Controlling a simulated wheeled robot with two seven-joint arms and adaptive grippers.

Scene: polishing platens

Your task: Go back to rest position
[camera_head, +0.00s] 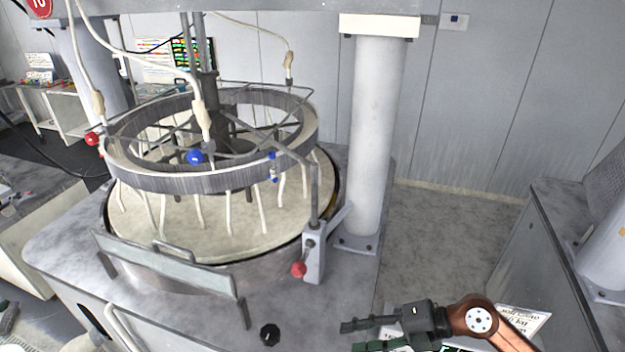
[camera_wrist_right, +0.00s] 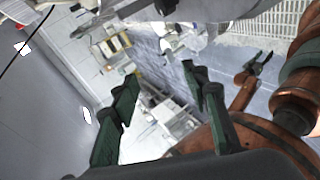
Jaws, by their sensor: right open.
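My right gripper (camera_head: 352,336) is at the bottom of the head view, right of centre, with its fingers pointing left. Its jaws are open with nothing between them. In the right wrist view its two dark green fingers (camera_wrist_right: 165,92) stand well apart, with only distant background between them. My left gripper does not show in the head view. A small dark gripper on a copper-coloured arm (camera_wrist_right: 258,68), which looks like my left one, shows at the right of the wrist view.
The polishing machine (camera_head: 60,250), with its round platen (camera_head: 240,238) and raised ring (camera_head: 140,177), fills the left and middle. A red-knobbed lever (camera_head: 299,270) and black knob (camera_head: 269,334) are on its near side. A thick white column (camera_head: 375,140) stands behind. Grey floor (camera_head: 440,240) is clear at right.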

